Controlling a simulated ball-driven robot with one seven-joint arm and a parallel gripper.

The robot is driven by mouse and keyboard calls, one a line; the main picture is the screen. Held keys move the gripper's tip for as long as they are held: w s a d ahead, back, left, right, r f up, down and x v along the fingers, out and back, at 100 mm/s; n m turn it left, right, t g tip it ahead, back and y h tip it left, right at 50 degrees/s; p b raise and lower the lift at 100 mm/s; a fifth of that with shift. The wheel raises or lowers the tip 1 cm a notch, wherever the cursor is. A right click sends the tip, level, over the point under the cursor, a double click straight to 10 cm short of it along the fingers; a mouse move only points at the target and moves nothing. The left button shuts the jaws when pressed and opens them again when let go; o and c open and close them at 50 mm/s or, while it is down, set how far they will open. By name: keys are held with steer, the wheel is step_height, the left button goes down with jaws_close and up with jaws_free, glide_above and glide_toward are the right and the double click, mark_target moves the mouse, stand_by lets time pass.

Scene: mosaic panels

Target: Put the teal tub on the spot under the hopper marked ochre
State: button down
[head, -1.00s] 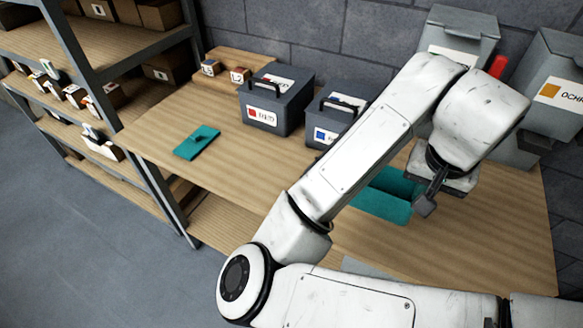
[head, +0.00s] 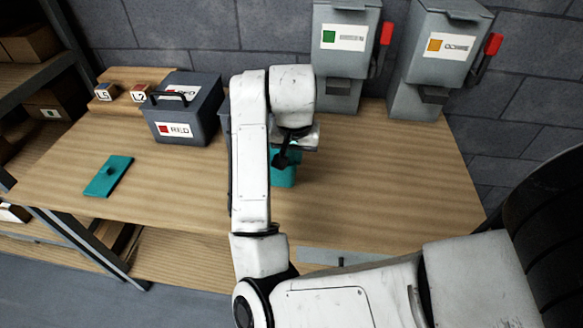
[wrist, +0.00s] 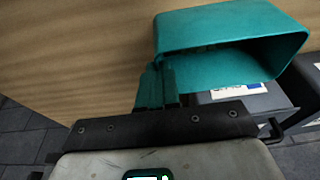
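The teal tub (head: 284,176) is partly hidden behind my arm in the head view. In the wrist view the open-topped tub (wrist: 225,28) fills the upper right, with its wall at the fingers. My gripper (wrist: 160,88) appears closed on that wall; in the head view its fingers (head: 283,160) are at the tub. I cannot tell whether the tub touches the table. The hopper marked ochre (head: 432,70) stands at the back right, with a spout and red lever. The table below its spout looks bare; no separate marking is visible there.
A green-marked hopper (head: 340,70) stands left of the ochre one. A red-labelled box (head: 180,112) and a mostly hidden box (wrist: 255,100) stand on the table (head: 400,180). A teal lid (head: 108,176) lies at left. The table's right half is clear.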

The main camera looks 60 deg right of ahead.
mark_target(286, 178)
steer(key=shift+w+d+f, duration=0.1)
steer(key=shift+w+f, duration=0.2)
steer(key=shift+f, duration=0.1)
steer(key=shift+a+b+x, duration=0.15)
steer(key=shift+x, duration=0.75)
steer(key=shift+a+b+x, duration=0.15)
steer(key=shift+x, duration=0.8)
steer(key=shift+w, duration=0.15)
steer(key=shift+f, duration=0.2)
steer(key=c, duration=1.4)
jaws_free()
steer(key=shift+o, duration=0.2)
